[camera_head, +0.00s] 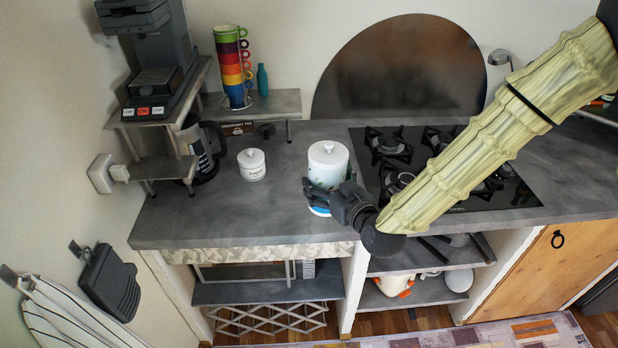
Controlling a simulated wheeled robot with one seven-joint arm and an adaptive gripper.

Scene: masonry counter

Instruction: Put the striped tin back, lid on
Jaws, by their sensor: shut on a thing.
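A white lidded canister (328,168) with a faint pale pattern stands upright on the grey counter, left of the hob. Its lid with a small knob is on top. I cannot make out clear stripes on it from here.
A smaller white lidded pot (252,164) with dark lettering stands to the left. A black gas hob (510,190) lies to the right. A coffee machine (150,60) and stacked coloured mugs (232,65) stand on shelves at back left. The counter's front left (225,215) is clear.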

